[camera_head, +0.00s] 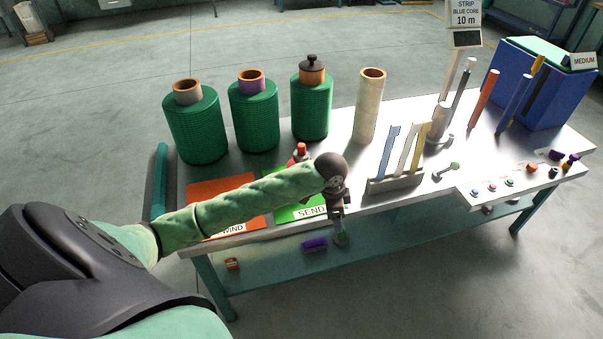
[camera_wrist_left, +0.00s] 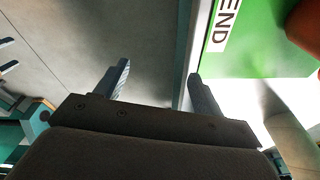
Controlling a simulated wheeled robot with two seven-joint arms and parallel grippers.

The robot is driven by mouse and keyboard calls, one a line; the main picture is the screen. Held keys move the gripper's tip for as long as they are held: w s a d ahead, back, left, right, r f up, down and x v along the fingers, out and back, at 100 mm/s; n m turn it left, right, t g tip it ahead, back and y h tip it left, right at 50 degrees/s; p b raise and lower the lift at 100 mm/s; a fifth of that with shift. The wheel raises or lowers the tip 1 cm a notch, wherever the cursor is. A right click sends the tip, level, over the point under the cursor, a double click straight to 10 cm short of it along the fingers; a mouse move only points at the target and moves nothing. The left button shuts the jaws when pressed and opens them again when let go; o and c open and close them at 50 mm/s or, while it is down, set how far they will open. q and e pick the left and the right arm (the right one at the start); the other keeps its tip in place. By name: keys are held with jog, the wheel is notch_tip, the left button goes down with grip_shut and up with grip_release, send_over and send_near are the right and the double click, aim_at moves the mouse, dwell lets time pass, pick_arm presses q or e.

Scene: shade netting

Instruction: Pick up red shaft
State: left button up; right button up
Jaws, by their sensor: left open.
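The red shaft (camera_head: 484,99) stands near the right end of the workbench, between a grey shaft (camera_head: 463,84) and a blue shaft (camera_head: 514,103). It looks tilted in the head view, and I cannot tell what holds its base. My left gripper (camera_head: 341,212) is well to the left of it, at the bench's front edge by the green SEND mat (camera_head: 285,211). In the left wrist view, the left gripper (camera_wrist_left: 158,82) is open with nothing between its fingers. The red shaft is not identifiable there. My right gripper is not in view.
Three green netting rolls (camera_head: 254,116) and a cardboard tube (camera_head: 369,106) stand along the back. A rack (camera_head: 394,184) with blue, white and yellow strips stands between my left gripper and the red shaft. A blue bin (camera_head: 540,85) is at the far right.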

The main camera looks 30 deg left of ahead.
aim_at(302, 153)
pick_arm(q)
jog(key=shift+g+y, duration=0.7)
jog(key=w+a+r, duration=0.3)
jog(key=a+r, duration=0.1)
jog(key=a, duration=0.2)
jog(key=w+a+r, duration=0.4)
jog(key=a+r, duration=0.1)
jog(key=a, duration=0.1)
jog(key=w+a+r, duration=0.3)
jog(key=a+r, duration=0.2)
jog(key=a, duration=0.1)
jog(key=shift+w+a, duration=0.3)
jog(key=shift+a, duration=0.2)
notch_tip(302, 153, down, 2)
jog(key=shift+f+p, duration=0.1)
jog(key=shift+p, duration=0.3)
notch_tip(302, 153, down, 5)
jog(key=shift+s+r+p, duration=0.15)
jog(key=shift+p, duration=0.95)
jog(key=shift+f, duration=0.3)
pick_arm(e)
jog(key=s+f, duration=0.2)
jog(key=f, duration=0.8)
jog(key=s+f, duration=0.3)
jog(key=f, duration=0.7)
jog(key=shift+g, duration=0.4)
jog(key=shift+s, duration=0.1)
pick_arm(q)
jog(key=shift+r, duration=0.1)
grip_shut()
